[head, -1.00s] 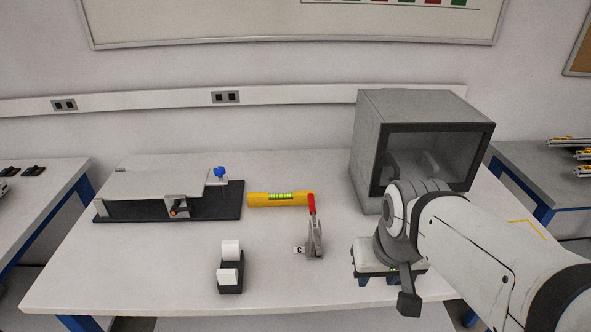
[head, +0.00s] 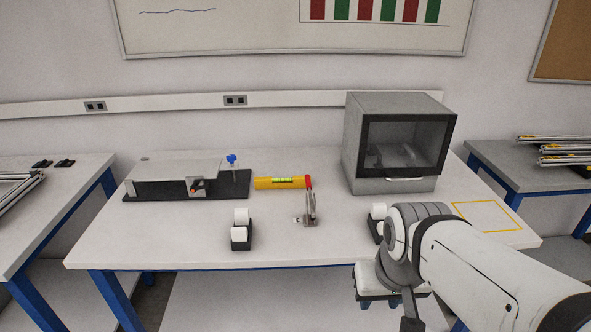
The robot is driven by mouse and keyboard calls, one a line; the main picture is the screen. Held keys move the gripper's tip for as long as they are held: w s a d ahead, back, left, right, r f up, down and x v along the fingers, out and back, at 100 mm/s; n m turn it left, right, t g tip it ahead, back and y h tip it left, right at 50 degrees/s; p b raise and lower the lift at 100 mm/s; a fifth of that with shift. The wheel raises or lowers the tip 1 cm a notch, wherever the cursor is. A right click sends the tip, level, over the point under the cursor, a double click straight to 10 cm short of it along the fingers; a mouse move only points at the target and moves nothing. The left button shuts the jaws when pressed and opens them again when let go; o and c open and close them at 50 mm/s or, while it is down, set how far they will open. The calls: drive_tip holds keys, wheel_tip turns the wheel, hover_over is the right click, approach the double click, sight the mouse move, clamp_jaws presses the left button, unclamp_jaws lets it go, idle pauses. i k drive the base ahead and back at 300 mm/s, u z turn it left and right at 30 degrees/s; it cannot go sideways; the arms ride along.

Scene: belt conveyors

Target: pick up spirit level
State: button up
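The spirit level (head: 281,183) is a yellow bar with a green vial. It lies on the white table (head: 330,232) in the head view, between the black-based fixture and the grey box. A toggle clamp (head: 310,207) with a red handle tip stands just in front of its right end, and the red tip overlaps that end in the picture. My gripper (head: 405,308) is at the lower right, in front of the table's front edge and well apart from the level. Its fingers are partly cut off and hidden, so their opening does not show.
A grey box with a dark window (head: 398,145) stands at the back right. A fixture with a black base (head: 220,187) is left of the level. A black holder with white rolls (head: 241,232) stands in front. A yellow outline (head: 487,216) marks free table at right.

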sight(297, 182)
drive_tip(key=u, duration=0.15)
drive_tip(key=i, duration=0.85)
drive_tip(key=z, duration=0.1)
